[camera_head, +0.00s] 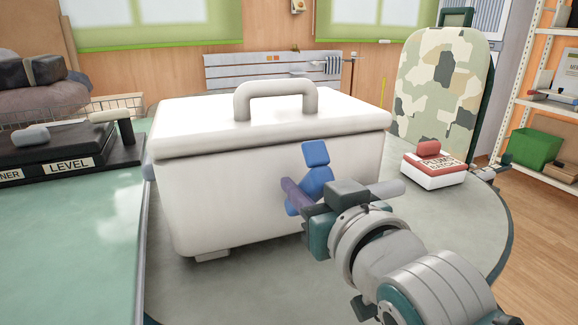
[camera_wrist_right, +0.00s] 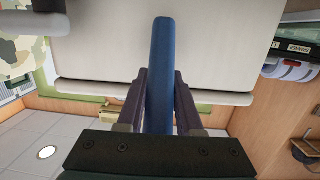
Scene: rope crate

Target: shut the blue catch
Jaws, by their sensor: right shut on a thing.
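A blue catch (camera_head: 316,155) is on the front of a white crate (camera_head: 215,195), near the lid's lower edge. The lid (camera_head: 190,125), with its grey handle (camera_head: 275,88), sits on the crate. My right gripper (camera_head: 299,196) is shut on the lower part of the catch and hides some of it. In the right wrist view, the long blue catch (camera_wrist_right: 161,75) runs between my two dark purple fingers (camera_wrist_right: 160,88). I cannot tell whether the catch is fastened. My left gripper is not in view.
A dark case marked LEVEL (camera_head: 75,150) lies at the left. The green tabletop (camera_head: 85,240) is clear at front left. Shelves (camera_head: 560,120) stand far right.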

